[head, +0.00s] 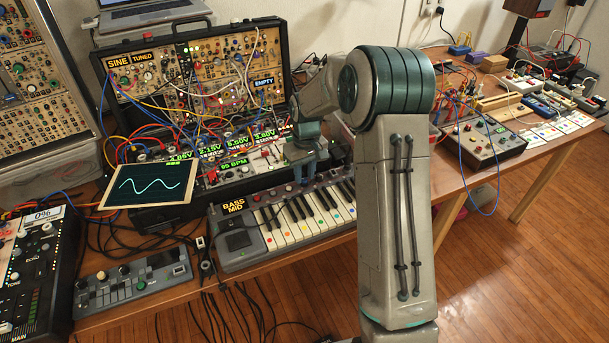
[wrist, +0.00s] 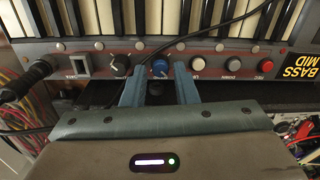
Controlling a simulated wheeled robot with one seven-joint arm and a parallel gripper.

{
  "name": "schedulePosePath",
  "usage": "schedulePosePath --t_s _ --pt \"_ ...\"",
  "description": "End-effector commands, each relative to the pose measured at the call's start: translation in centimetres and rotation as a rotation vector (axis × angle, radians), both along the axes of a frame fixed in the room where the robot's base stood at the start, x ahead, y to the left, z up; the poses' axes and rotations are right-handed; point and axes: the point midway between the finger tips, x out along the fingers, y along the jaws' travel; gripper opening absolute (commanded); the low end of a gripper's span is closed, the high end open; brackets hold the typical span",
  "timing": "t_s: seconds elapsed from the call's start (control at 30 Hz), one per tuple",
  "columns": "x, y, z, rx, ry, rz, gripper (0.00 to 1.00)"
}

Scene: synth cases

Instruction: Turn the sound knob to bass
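The keyboard (head: 300,222) lies at the front edge of the table in the head view. Its panel carries a yellow BASS MID label (head: 234,206), also at the right of the wrist view (wrist: 301,58). The small print under the knobs is too blurred to read. My gripper (wrist: 159,74) is open, with one finger on each side of the blue knob and a visible gap to each. In the head view my arm hides much of the gripper and this knob.
Round buttons (wrist: 197,63) and a red button (wrist: 266,65) sit right of the blue knob. A dark cable (wrist: 215,35) crosses the keys and panel. The synth case (head: 200,75) with patch cables and a screen (head: 150,185) stand close by.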

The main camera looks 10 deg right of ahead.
Motion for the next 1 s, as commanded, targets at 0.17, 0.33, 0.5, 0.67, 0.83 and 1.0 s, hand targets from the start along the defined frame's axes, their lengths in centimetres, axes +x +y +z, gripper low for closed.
schedulePosePath --t_s 0.17,0.33,0.5,0.67,0.83,1.0 --pt "0.1 -0.1 4.0 -0.001 -0.007 0.000 0.27" --pt "0.2 -0.2 7.9 0.000 -0.006 0.000 0.27" --pt "0.2 -0.3 10.9 0.001 -0.005 0.000 0.27" --pt "0.2 -0.3 12.3 0.000 -0.003 0.001 0.27" --pt "0.1 -0.3 12.6 0.000 -0.002 0.001 0.27" --pt "0.1 -0.3 12.6 0.000 -0.002 0.001 0.27"
